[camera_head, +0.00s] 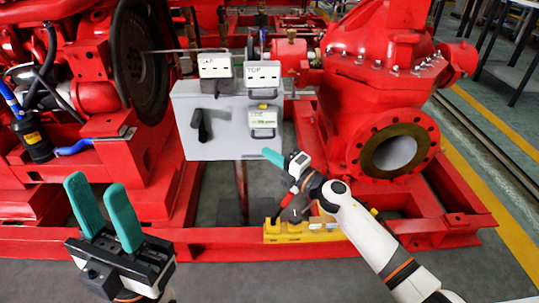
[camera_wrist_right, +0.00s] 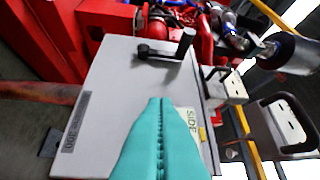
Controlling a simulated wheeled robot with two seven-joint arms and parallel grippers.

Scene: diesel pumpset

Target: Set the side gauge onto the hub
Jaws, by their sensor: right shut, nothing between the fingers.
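The side gauge (camera_head: 263,122), a small pale box with a green-edged label, sits at the right of a grey panel (camera_head: 215,146). In the right wrist view its SIDE label (camera_wrist_right: 189,122) shows beside my fingers, which cover part of that area. My right gripper (camera_head: 270,155) is shut and empty, with teal fingers just below the gauge at the panel's lower edge. A red round part between engine and pump, perhaps the hub (camera_head: 290,52), is behind the panel at upper right. My left gripper (camera_head: 97,185) is open and empty at lower left.
Gauges labelled GAP (camera_head: 214,67) and TOP (camera_head: 263,74) stand along the panel's top. A black handle (camera_head: 201,124) is on the panel. A yellow tool holder (camera_head: 300,230) is on the base below. The red pump (camera_head: 385,100) and dark flywheel (camera_head: 140,62) flank the panel.

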